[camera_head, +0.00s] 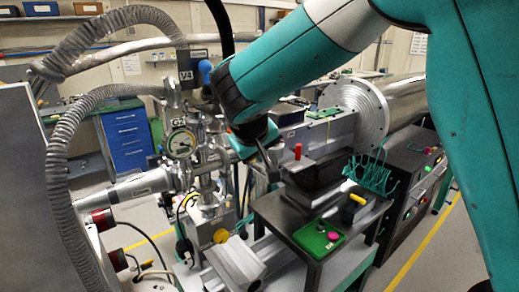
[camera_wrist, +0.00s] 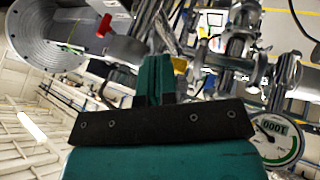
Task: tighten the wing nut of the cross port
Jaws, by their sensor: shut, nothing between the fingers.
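The cross port is part of the shiny steel vacuum fittings (camera_head: 207,160) left of centre in the head view. Its clamps and tubes also show at the upper right of the wrist view (camera_wrist: 238,45). I cannot make out the wing nut for certain in either view. My gripper (camera_head: 270,170) is just right of the fittings, pointing down and to the right. In the wrist view my gripper (camera_wrist: 154,70) has its teal fingers together with nothing between them. I cannot tell whether the fingertips touch any metal part; the fingers hide what lies behind them.
A round gauge (camera_head: 180,143) stands left of the fittings, with ribbed grey hoses (camera_head: 62,170) further left. A red knob (camera_head: 297,151) is close on the right of my gripper. A large flanged cylinder (camera_head: 357,108) stands behind.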

